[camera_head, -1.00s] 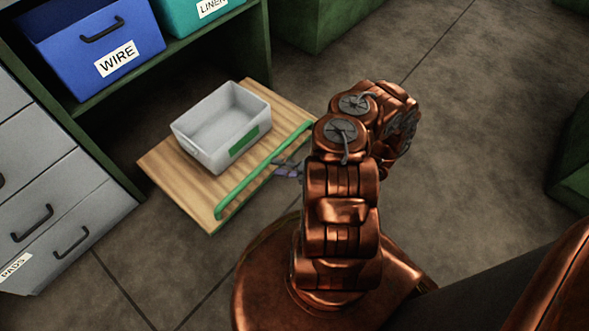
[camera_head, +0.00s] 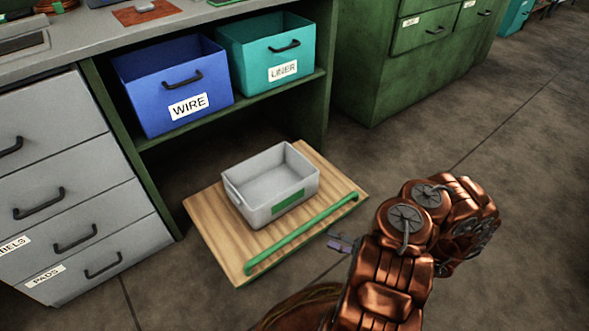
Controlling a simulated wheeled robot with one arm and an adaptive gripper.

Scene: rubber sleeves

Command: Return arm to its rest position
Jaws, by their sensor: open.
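My copper arm (camera_head: 395,265) is folded at the lower right, close to my body and to the right of the pull-out wooden board. Only a small grey and purplish part of my gripper (camera_head: 341,243) shows, sticking out to the left from behind the arm links. It is apart from the board's green rail in the picture. The rest of my gripper is hidden by the arm, and I see nothing held in it.
A grey bin (camera_head: 272,185) sits on the low wooden board (camera_head: 215,215) with a green front rail (camera_head: 305,232). Behind are a blue WIRE bin (camera_head: 175,85) and a teal LINER bin (camera_head: 265,52) on a shelf. Grey drawers (camera_head: 60,190) stand left. Floor (camera_head: 530,170) at right is clear.

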